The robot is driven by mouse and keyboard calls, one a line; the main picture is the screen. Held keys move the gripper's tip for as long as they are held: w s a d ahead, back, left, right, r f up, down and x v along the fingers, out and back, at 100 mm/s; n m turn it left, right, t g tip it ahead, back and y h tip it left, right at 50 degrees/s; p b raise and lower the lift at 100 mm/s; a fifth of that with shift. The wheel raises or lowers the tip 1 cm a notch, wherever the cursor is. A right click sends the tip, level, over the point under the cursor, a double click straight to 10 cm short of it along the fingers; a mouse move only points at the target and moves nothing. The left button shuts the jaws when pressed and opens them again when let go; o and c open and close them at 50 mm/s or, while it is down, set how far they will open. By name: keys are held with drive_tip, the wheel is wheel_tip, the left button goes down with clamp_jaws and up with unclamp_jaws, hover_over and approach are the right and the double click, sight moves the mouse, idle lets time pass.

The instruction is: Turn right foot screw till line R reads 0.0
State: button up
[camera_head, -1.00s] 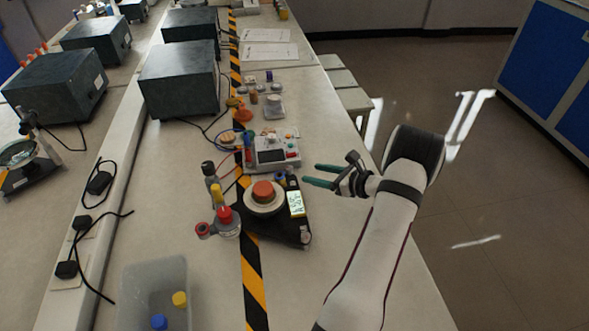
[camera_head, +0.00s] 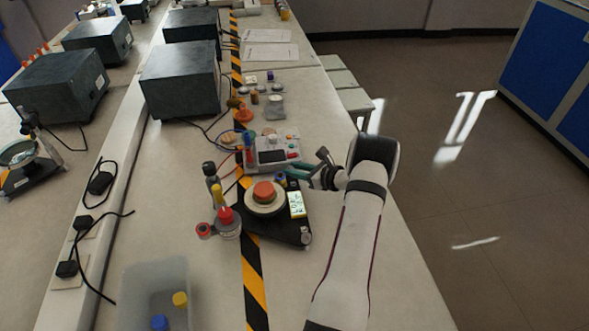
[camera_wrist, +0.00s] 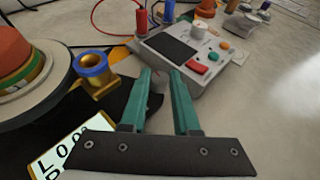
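A black base plate (camera_head: 275,229) carries a round pale platform (camera_head: 253,208) with an orange-red disc stack (camera_head: 263,190) on top. A lit display (camera_head: 297,204) on its right side also shows in the wrist view (camera_wrist: 62,148), cut off at the edge; an L and zeros show, but line R is not legible. A blue-topped brass foot screw (camera_wrist: 92,68) stands at the plate's back edge. A grey knob (camera_head: 305,235) sits at the front right corner. My gripper (camera_wrist: 162,75) has its green fingers apart and empty, beside and to the right of the brass screw, not around it.
A grey control box (camera_head: 270,152) with a dark screen and red button lies just beyond my fingertips. Red-topped and yellow-topped items (camera_head: 226,214) crowd the left of the plate. A clear bin (camera_head: 155,290) stands front left.

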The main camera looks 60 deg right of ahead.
clamp_jaws()
drive_tip(key=m+h, duration=0.2)
drive_tip(key=h, duration=0.1)
drive_tip(key=shift+w+a+m, duration=0.15)
drive_tip(key=shift+a+m, duration=0.15)
drive_tip(key=shift+m+g+h, duration=0.7)
drive_tip(key=shift+m+h, duration=0.4)
drive_tip(key=shift+h, duration=0.1)
drive_tip(key=o, duration=0.6)
unclamp_jaws()
